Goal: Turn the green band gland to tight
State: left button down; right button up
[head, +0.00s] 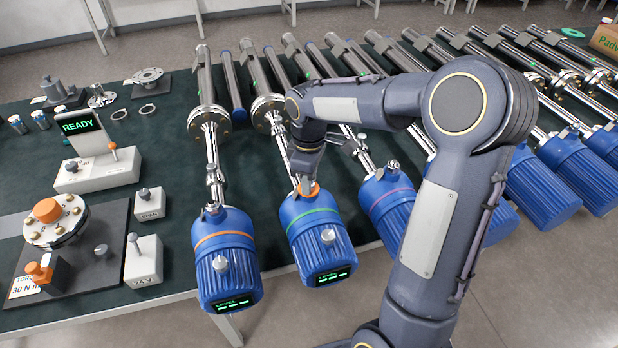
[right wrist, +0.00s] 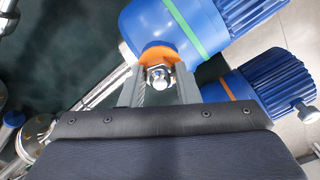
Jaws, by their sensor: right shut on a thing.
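The green band transmitter (head: 318,232) is a blue ribbed housing with a green stripe, lying with its metal stem pointing away across the table. Its gland (right wrist: 160,76) is a shiny metal hex fitting beside an orange collar (right wrist: 158,54), at the stem end of the housing. My right gripper (head: 306,184) reaches down over this end in the head view. In the right wrist view its two fingers (right wrist: 159,88) stand on either side of the gland, shut on it. The head view hides most of the gland behind the gripper. My left gripper is not in view.
An orange band transmitter (head: 224,250) lies close on the left and a pink band one (head: 385,200) on the right. More transmitters line the right side. A READY display (head: 82,125) and torque fixture (head: 58,228) stand at the left.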

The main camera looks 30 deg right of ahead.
jog(key=m, duration=1.4)
dwell(0.5)
jog(key=o, duration=1)
notch_tip(320, 180, up, 8)
jog(key=shift+f, duration=0.1)
